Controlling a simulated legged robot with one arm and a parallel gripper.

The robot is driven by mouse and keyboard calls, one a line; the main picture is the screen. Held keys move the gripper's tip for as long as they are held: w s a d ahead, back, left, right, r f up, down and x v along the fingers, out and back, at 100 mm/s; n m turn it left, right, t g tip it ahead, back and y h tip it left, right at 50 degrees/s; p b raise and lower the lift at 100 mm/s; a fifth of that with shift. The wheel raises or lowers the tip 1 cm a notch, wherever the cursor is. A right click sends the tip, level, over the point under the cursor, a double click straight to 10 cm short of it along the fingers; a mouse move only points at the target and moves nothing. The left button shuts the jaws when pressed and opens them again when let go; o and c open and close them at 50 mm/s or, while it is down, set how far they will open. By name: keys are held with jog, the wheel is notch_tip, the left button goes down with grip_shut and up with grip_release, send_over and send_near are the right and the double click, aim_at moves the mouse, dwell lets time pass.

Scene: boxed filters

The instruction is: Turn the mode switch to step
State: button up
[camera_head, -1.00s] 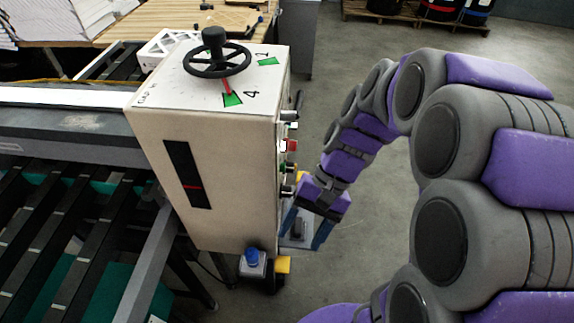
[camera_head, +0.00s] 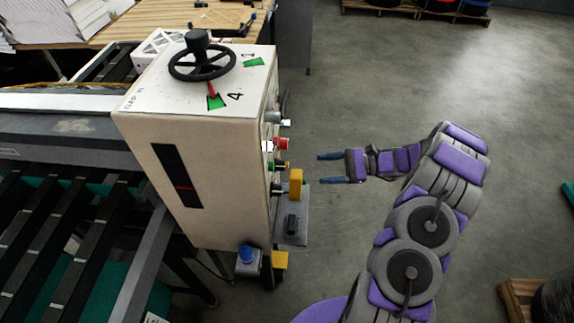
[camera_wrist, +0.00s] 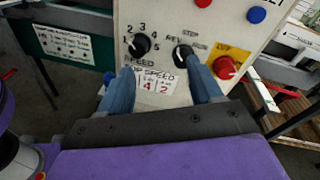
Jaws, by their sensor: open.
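The mode switch (camera_wrist: 183,54) is a black knob on the light control panel (camera_wrist: 165,15) in the wrist view. Lettering around it reads STEP above, with REV and RUN below that. I cannot tell clearly which way its pointer faces. My gripper (camera_wrist: 160,67) is open and empty, its two blue fingers spread below the panel's knobs. The right finger's tip is close below the mode switch in the picture; contact cannot be told. In the head view my gripper (camera_head: 319,168) points left at the side of the cabinet (camera_head: 215,170), with a gap between.
A black numbered speed knob (camera_wrist: 138,45) sits left of the switch. A red knob (camera_wrist: 225,67) on a yellow plate sits to its right. Red (camera_wrist: 203,3) and blue (camera_wrist: 256,14) buttons are above. A handwheel (camera_head: 202,62) tops the cabinet. Open floor lies to the right.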

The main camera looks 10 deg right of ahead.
aim_at(280, 165)
jog(key=w+d+f+m+t, duration=0.1)
jog(key=d+f+m+t, duration=0.2)
jog(key=d+f, duration=0.15)
jog(key=b+x, duration=0.1)
jog(key=x, duration=1.5)
jog(key=shift+w+t+b, duration=0.3)
jog(key=shift+w, duration=0.1)
jog(key=shift+a+r, duration=0.1)
jog(key=shift+a, duration=0.4)
jog(key=c, duration=0.4)
jog(key=shift+d, duration=0.25)
jog(key=c, duration=0.5)
